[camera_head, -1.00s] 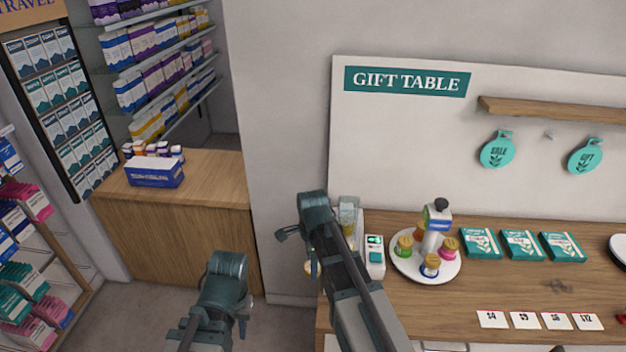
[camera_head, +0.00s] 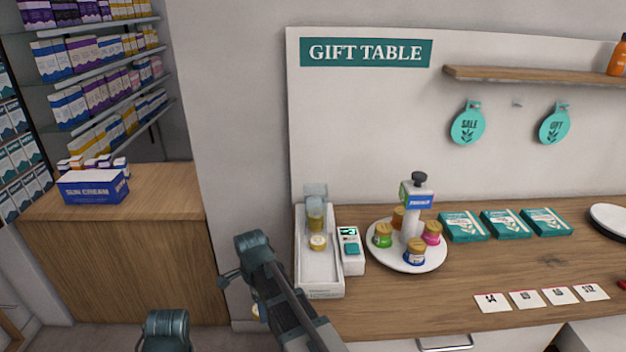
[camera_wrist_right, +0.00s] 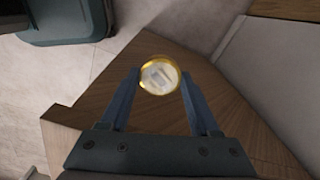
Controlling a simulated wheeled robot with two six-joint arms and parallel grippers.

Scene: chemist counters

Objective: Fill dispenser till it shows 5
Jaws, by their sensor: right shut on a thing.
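The dispenser (camera_head: 318,270) is a white tray at the left end of the gift table. Gold-lidded jars sit in it: one jar (camera_head: 318,242) in the open channel, and another (camera_head: 315,218) behind it by the clear back part. Its counter box (camera_head: 350,250) has a lit green display; the digit is too small to read. In the right wrist view my right gripper (camera_wrist_right: 160,86) is shut on a gold-lidded jar (camera_wrist_right: 158,74), held between the fingertips. In the head view my right arm stands left of the dispenser, mostly hiding that jar.
A round white stand (camera_head: 408,262) with several coloured jars is close right of the counter box. Teal boxes (camera_head: 463,226) and price cards (camera_head: 491,303) lie further right. A wooden counter (camera_head: 130,260) is at left, with floor between.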

